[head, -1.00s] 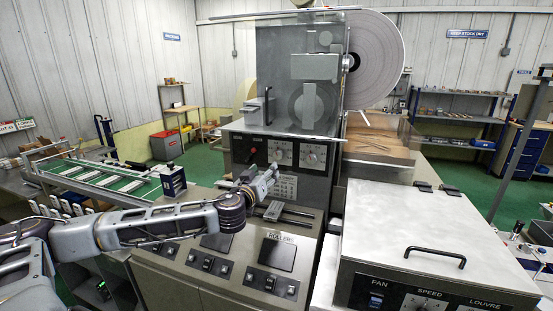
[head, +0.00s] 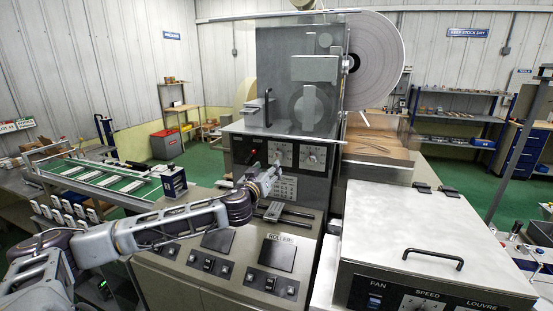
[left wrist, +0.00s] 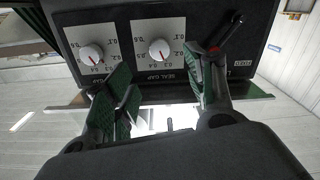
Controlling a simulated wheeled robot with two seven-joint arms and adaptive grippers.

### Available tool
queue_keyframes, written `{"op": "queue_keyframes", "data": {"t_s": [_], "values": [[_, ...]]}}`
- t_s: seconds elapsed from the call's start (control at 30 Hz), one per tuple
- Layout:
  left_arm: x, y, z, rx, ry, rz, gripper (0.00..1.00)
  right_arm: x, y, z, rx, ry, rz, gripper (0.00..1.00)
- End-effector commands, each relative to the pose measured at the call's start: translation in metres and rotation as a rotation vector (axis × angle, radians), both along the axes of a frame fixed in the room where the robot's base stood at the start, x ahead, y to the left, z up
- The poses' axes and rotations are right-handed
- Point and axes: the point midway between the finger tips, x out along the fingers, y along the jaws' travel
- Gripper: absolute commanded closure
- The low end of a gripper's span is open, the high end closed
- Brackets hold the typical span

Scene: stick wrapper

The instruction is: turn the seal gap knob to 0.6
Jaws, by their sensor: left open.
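The seal gap knob (left wrist: 160,50) is a round white knob on a white scale plate, seen upside down in the left wrist view. The words SEAL GAP show beside its plate. A small red mark shows on it; its exact reading is too small to tell. In the head view the knob (head: 280,154) is on the dark upright panel. My left gripper (left wrist: 165,66) is open, with its fingers either side of the knob in the picture and no visible contact. In the head view the left gripper (head: 271,177) is just below and left of the knob. My right gripper is out of view.
A second white knob (left wrist: 91,54) sits beside it on its own plate. A black lever with a red part (left wrist: 226,34) is close to one finger in the picture. A roller assembly (head: 285,213) lies below the panel. A clear guard (head: 300,80) stands above.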

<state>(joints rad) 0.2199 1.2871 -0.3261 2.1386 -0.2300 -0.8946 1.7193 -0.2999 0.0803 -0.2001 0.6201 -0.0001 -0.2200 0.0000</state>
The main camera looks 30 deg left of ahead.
Motion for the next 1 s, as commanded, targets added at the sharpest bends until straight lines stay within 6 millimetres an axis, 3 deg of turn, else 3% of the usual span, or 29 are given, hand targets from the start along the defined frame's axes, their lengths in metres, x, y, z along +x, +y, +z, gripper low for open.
{"op": "queue_keyframes", "data": {"t_s": [1.0], "values": [[0.064,0.017,0.002,0.000,-0.002,0.000,0.45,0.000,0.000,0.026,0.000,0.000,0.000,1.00]]}}
